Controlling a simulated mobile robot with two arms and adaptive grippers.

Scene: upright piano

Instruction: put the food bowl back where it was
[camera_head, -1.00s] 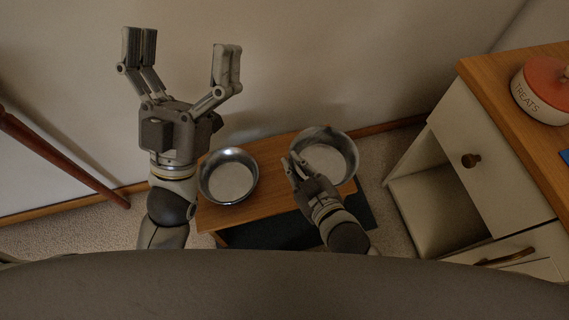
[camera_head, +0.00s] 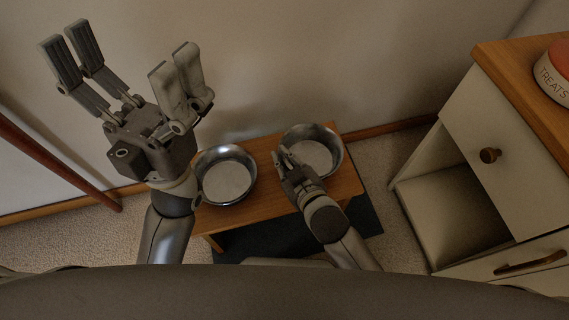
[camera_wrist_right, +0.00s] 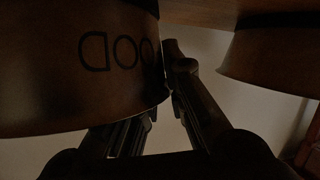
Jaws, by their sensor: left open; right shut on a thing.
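The food bowl (camera_head: 316,157), a metal-rimmed bowl with a pale inside, is at the right part of the low wooden stand (camera_head: 262,200). My right gripper (camera_head: 280,158) is shut on its near left wall. In the right wrist view the bowl's brown side (camera_wrist_right: 70,75) shows upside-down letters ending the word FOOD, with my right gripper's fingers (camera_wrist_right: 165,95) at its wall. I cannot tell whether its base touches the stand. A second, similar bowl (camera_head: 227,180) sits on the stand's left part. My left gripper (camera_head: 125,75) is open and empty, raised left of the stand.
A cream cabinet (camera_head: 490,130) with a wooden top stands at the right, a treats jar (camera_head: 553,80) on it. A dark mat (camera_head: 365,218) lies under the stand. The wall is close behind. A reddish wooden leg (camera_head: 60,165) slants at the left.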

